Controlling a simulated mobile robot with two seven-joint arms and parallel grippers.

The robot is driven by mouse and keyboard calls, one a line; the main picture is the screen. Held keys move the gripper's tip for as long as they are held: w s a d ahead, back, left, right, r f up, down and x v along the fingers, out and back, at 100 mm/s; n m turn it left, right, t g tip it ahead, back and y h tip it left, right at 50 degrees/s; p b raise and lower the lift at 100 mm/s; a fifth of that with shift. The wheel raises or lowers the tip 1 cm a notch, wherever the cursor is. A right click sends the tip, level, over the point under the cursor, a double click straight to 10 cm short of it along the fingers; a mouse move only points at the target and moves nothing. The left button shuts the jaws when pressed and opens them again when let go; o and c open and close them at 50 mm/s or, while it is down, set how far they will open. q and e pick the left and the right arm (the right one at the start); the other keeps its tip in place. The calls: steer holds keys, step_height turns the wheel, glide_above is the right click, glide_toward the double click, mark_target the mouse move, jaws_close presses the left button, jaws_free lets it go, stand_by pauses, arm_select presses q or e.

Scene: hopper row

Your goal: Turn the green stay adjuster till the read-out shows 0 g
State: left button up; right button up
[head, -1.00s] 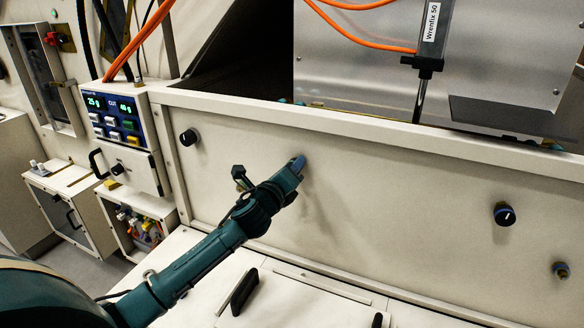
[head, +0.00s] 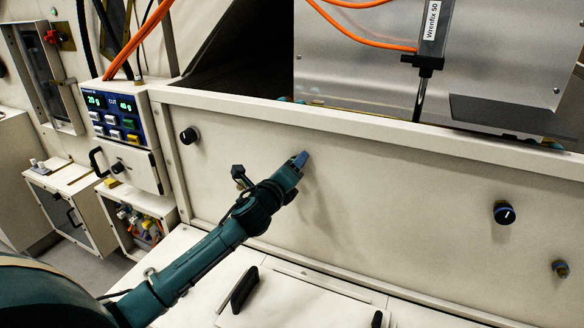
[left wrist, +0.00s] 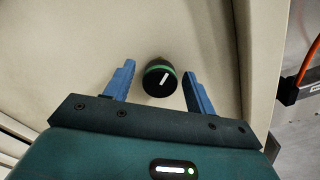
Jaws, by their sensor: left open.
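The green stay adjuster (left wrist: 160,78) is a black round knob with a green ring and a white pointer line, tilted slightly right of straight up in the left wrist view. My left gripper (left wrist: 158,69) is open, with one blue finger on each side of the knob and a visible gap to each. In the head view my left gripper (head: 301,159) is at the pale panel and hides the adjuster. The read-out (head: 97,101) has green digits, a left figure in the twenties with a blurred last digit, and 40 g beside CUT. My right gripper is not in view.
A black knob (head: 189,136) is at the panel's left, and a blue-ringed knob (head: 504,213) and a small fitting (head: 561,270) are at its right. Black handles (head: 244,290) stand on the lower ledge. The panel between the gripper and the blue-ringed knob is clear.

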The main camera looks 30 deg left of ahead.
arm_select(q)
steer(key=shift+s, duration=0.15)
steer(key=s+b, duration=0.1)
steer(key=s, duration=1.2)
steer(key=shift+d, duration=0.35)
